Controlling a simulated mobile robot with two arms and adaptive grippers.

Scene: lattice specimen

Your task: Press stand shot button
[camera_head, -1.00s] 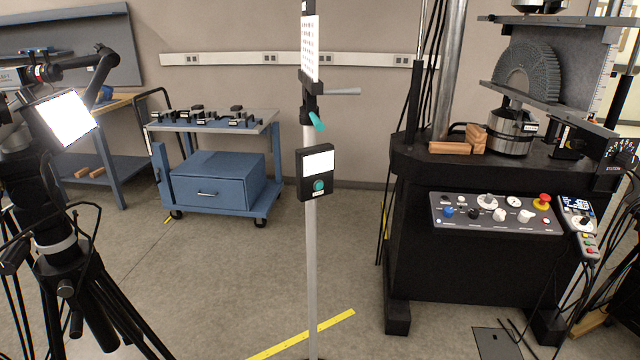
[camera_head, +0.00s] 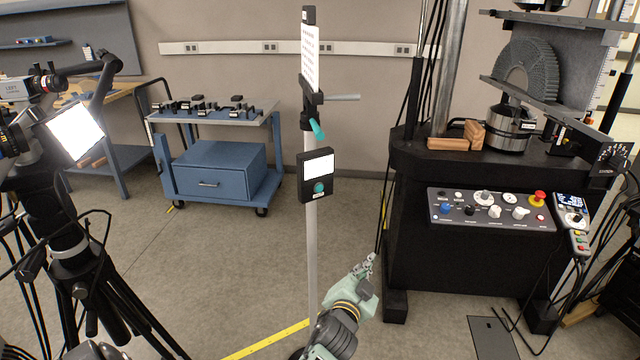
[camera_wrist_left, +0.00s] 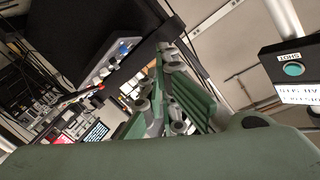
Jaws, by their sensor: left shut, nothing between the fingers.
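The stand shot button is a round teal button (camera_head: 319,187) on the lower face of a small black box (camera_head: 303,180) with a white screen. The box is fixed to a thin grey upright pole (camera_head: 312,250). In the left wrist view the teal button (camera_wrist_left: 293,69) shows at the right, beside a label reading SHOT. My left gripper (camera_head: 368,262) is pale green, shut and empty, to the right of the pole and below the box, apart from both. Its fingers (camera_wrist_left: 172,90) also show in the wrist view. My right gripper is not in view.
A black test machine with a control panel (camera_head: 490,210) stands at the right. A camera tripod (camera_head: 68,235) stands at the left. A blue cart (camera_head: 215,175) is behind the pole. A teal-handled clamp (camera_head: 316,129) sits above the box. Floor around the pole is mostly open.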

